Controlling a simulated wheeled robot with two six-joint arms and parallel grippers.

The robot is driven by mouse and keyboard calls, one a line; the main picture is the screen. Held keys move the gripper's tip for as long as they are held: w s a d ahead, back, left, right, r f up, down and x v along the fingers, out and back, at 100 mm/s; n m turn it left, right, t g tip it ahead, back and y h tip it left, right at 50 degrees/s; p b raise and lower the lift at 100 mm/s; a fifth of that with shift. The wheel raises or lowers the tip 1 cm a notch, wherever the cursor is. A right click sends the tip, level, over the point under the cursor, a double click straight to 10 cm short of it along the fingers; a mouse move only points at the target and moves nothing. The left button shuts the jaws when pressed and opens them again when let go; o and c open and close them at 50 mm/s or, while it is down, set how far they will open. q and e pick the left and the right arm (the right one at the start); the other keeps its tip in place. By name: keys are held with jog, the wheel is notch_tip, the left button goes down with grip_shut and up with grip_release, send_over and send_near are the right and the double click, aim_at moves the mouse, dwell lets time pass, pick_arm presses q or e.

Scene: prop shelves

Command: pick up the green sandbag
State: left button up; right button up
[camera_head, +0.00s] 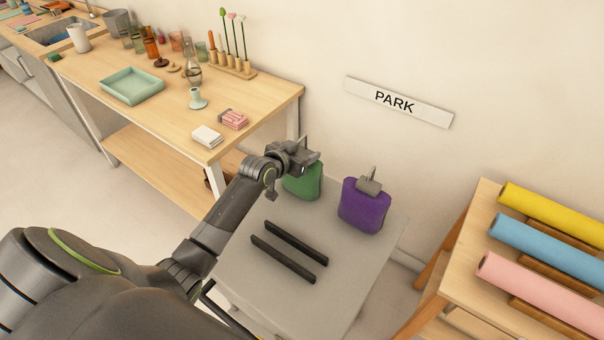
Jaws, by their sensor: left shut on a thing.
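The green sandbag (304,183) stands upright on a grey table, at its far left part. My left gripper (303,158) is at the top of the green sandbag and is shut on it; the jaws and wrist hide the bag's upper part. I cannot tell whether the bag touches the table or is slightly lifted. My right gripper is not in view.
A purple sandbag (363,206) with a grey handle stands close to the right. Two black bars (290,250) lie on the grey table (350,262) in front. A wooden workbench (170,112) is at left, a stand with coloured rolls (545,245) at right.

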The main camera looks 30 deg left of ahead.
pick_arm(q)
grip_shut()
jog(key=shift+w+r, duration=0.15)
jog(key=shift+r, duration=0.1)
jog(key=shift+r, duration=0.1)
